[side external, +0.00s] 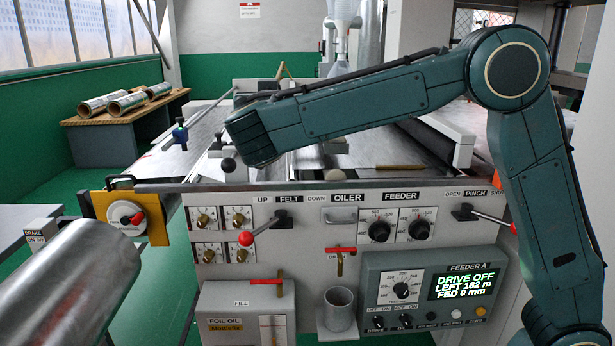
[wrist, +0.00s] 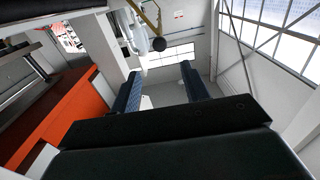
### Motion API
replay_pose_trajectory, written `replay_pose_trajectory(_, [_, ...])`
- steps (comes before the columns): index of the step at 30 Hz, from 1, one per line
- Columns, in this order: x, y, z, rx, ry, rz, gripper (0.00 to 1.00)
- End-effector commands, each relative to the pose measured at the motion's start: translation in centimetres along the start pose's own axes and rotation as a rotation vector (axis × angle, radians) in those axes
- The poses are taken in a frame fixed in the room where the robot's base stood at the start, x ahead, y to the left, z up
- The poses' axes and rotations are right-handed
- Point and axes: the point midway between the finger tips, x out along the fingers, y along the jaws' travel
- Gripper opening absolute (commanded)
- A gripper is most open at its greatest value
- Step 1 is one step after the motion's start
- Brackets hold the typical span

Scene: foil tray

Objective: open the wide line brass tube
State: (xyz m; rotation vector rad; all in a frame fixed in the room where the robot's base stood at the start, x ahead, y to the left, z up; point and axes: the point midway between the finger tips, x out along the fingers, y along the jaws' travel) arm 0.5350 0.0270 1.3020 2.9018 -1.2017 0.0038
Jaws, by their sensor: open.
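My gripper (wrist: 159,70) shows in the wrist view with two dark blue fingers apart and nothing between them. In the side view my wrist is above the machine's front edge, left of centre, and the fingers are not clearly visible. Red-handled brass taps stand on the machine front: one under the OILER label (side external: 340,257) and one on the foil oil box (side external: 267,281). Several brass knobs (side external: 206,219) sit in white plates at the panel's left. A thin brass-coloured bar (side external: 402,167) lies on the machine top. I cannot tell which is the wide line brass tube. My gripper touches none of these.
A red-ball lever (side external: 246,238) and the pinch lever (side external: 490,216) stick out from the panel. A black ball knob (side external: 228,165) is close to my wrist. A grey cup (side external: 339,305), a feeder box (side external: 433,290) and a large metal roll (side external: 65,285) stand in front.

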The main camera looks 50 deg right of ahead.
Motion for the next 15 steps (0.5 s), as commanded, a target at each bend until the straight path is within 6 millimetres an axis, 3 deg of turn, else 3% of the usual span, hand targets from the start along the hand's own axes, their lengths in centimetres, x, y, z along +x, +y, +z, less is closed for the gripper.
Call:
replay_pose_trajectory(8, [0.6,0.1,0.0,0.0,-0.001,0.002,0.46])
replay_pose_trajectory(15, [2.7,0.2,0.0,0.0,-0.002,0.004,0.46])
